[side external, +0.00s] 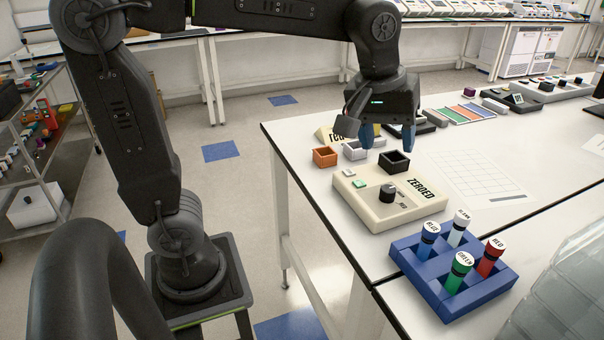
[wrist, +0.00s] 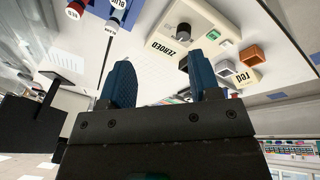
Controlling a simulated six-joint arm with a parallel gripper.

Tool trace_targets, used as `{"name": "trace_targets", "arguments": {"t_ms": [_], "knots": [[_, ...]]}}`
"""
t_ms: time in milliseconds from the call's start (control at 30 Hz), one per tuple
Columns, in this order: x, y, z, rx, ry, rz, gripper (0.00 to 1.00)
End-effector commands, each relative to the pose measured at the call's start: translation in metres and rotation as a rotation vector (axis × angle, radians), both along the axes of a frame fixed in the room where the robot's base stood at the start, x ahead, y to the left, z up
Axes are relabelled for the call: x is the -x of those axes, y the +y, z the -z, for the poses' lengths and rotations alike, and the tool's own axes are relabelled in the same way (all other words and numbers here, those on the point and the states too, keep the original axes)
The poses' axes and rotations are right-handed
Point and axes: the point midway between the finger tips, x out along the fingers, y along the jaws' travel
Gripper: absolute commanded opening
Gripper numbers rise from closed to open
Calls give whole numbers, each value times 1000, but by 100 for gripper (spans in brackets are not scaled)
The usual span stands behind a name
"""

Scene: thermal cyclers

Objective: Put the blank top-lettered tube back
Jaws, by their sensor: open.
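The blank top-lettered tube (side external: 457,236) is white with a dark band and a white lettered cap. It stands upright in the blue rack (side external: 475,301) at the back, among the blue-capped-label tube (side external: 427,246), the red tube (side external: 489,262) and the green tube (side external: 456,280). The white tube's cap (wrist: 112,27) also shows at the upper left of the wrist view. My gripper (side external: 388,141) is open and empty, with its blue fingers pointing down above the table, behind the cream device and away from the rack. In the wrist view the fingers (wrist: 161,78) are apart with nothing between them.
The cream device (side external: 380,208), marked ZEROED, has a black dial and a green button. Orange (side external: 324,157), pale (side external: 355,151) and black (side external: 394,162) open boxes stand behind it, by a yellow "red" sign (side external: 329,134). A gridded sheet (side external: 475,175) lies right.

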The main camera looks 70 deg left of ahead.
Motion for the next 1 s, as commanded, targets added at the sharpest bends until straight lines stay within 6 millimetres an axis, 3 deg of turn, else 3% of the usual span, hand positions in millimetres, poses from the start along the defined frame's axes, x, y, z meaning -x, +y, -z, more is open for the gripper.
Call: {"name": "trace_targets", "arguments": {"t_ms": [33,200,400,567,1000], "knots": [[23,7,1,-27,-37,82,57],[85,22,22,-145,-140,377,57],[125,29,50,-256,-206,594,57],[133,31,59,-288,-220,651,57],[133,31,59,-288,-219,654,57]]}}
